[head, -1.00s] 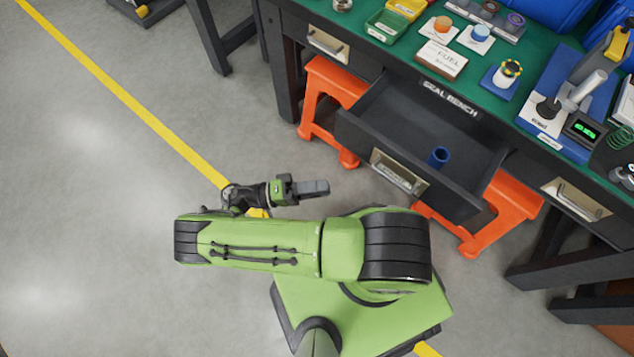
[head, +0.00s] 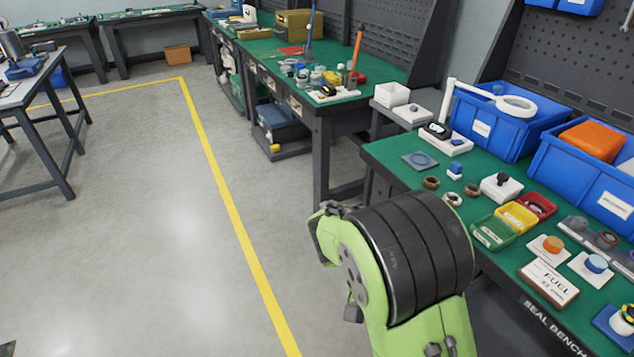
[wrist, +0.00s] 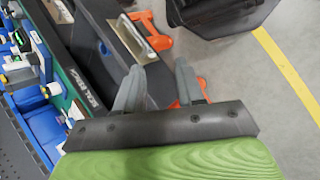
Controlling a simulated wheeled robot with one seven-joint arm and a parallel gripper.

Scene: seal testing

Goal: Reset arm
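My arm (head: 400,260) is green with black bands and rises at the lower middle of the head view, in front of the seal bench (head: 385,150). My gripper (wrist: 158,70) shows in the wrist view, its two grey fingers apart with nothing between them. Beyond the fingers, the open dark drawer (wrist: 110,22) with its pale handle plate (wrist: 127,38) shows from above, with orange stool parts (wrist: 158,42) beside it. The head view does not show my gripper clearly.
The bench holds blue bins (head: 505,130), small green (head: 492,232) and yellow (head: 517,216) trays, and a white FUEL block (head: 548,282). Another green-topped bench (head: 290,50) stands behind. Open grey floor (head: 150,220) with a yellow line (head: 230,207) lies left.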

